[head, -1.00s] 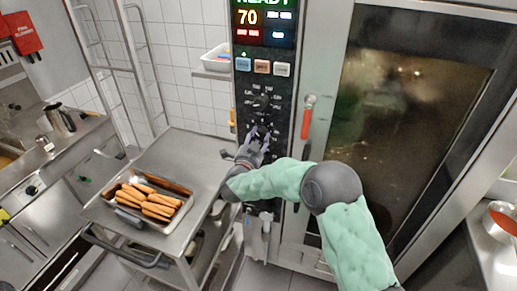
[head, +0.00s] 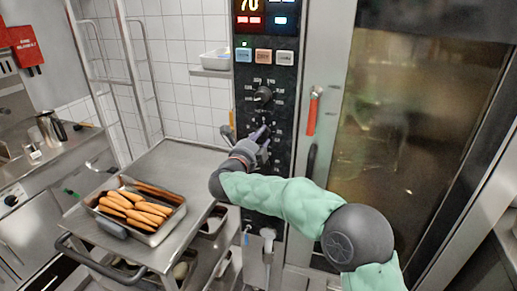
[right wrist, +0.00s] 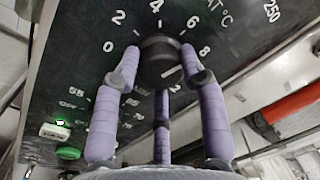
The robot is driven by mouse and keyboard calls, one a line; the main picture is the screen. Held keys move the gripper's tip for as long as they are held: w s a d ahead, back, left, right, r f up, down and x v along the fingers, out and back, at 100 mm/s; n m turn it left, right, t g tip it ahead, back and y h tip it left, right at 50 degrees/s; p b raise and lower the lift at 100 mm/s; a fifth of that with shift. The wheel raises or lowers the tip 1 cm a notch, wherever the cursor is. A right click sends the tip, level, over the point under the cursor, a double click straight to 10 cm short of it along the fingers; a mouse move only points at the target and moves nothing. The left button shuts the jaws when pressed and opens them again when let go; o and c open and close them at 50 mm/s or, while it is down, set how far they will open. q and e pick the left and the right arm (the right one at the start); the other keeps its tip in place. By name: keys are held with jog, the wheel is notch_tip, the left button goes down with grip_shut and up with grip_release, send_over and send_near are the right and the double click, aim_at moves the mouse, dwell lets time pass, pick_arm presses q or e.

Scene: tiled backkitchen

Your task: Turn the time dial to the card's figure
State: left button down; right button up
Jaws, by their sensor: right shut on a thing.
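The time dial is a dark round knob (right wrist: 157,50) on the black oven panel (right wrist: 85,95). In the right wrist view its scale shows 0, 2, 4, 6 and 8, with further figures partly covered. Its white mark is at the lower right, near a partly hidden figure ending in 2; the exact setting is unclear. My right gripper (head: 263,138) is shut on the dial, its purple fingers around the knob. In the head view the fingers hide most of the dial. No card is recognisable. My left gripper is out of view.
Above the dial are another black knob (head: 263,95), a row of buttons (head: 263,56) and a display reading 70 (head: 251,6). The red-handled oven door (head: 312,112) is right.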

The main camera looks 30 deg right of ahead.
jog(key=m, duration=0.1)
jog(key=m+b, duration=0.1)
jog(key=m, duration=0.1)
jog(key=shift+s+d+r, duration=0.1)
jog(key=shift+d+r, duration=0.05)
jog(key=shift+d, duration=0.05)
jog(key=shift+m+g, duration=0.4)
jog(key=shift+m, duration=0.8)
jog(key=shift+f, duration=0.2)
jog(key=o, duration=0.9)
jog(key=shift+f, duration=0.1)
jog(key=shift+o, duration=1.2)
jog(key=shift+d, duration=0.1)
